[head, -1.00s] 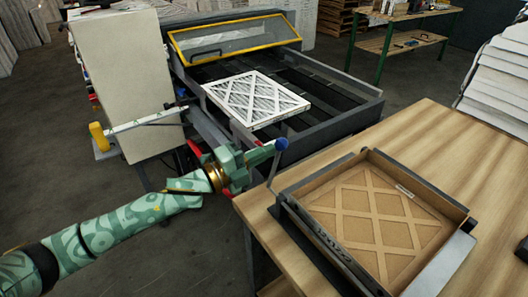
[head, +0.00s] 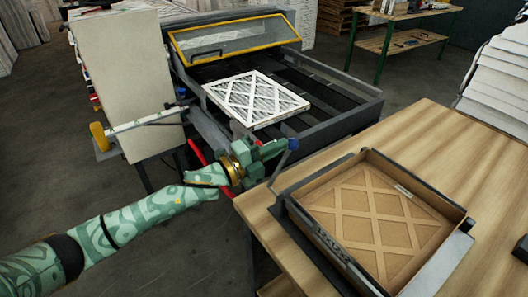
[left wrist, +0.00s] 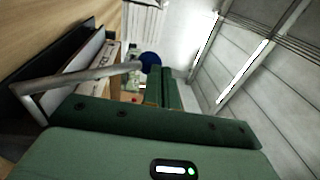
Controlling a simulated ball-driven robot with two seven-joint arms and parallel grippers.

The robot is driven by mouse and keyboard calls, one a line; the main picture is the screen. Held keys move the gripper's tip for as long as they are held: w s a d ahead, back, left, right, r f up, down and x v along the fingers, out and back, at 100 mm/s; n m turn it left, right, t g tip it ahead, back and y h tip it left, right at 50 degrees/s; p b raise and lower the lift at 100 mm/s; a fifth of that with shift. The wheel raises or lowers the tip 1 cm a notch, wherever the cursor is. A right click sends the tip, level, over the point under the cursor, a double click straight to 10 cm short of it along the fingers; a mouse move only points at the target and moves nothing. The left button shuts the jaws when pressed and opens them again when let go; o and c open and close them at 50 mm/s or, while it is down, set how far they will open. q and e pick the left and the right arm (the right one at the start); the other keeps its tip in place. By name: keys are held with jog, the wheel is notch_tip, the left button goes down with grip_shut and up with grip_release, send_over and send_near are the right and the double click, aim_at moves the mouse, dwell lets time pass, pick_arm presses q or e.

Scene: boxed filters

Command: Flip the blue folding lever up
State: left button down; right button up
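The folding lever is a thin grey metal rod with a blue ball knob (head: 293,143), hinged at the left side of the box fixture on the wooden table. The rod stands up from its base and leans to the right in the head view. My left gripper (head: 276,150) is at the knob, coming from the left. In the left wrist view the blue knob (left wrist: 151,60) is at the ends of the green fingers (left wrist: 165,88), which lie close together and look shut. The rod runs in from the left there. I cannot tell whether they touch. My right gripper is not in view.
An open cardboard box (head: 375,215) sits in the fixture on the wooden table (head: 440,135). A white pleated filter (head: 255,98) lies on the dark conveyor machine (head: 345,105) behind. A beige panel (head: 118,80) stands at the left. The table's right side is mostly clear.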

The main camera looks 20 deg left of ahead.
pick_arm(q)
jog(key=shift+w+d+f, duration=0.2)
jog(key=shift+w+d, duration=0.25)
jog(key=shift+w, duration=0.1)
jog(key=shift+w+d+f, duration=0.2)
jog(key=shift+w+d, duration=0.25)
jog(key=shift+w, duration=0.05)
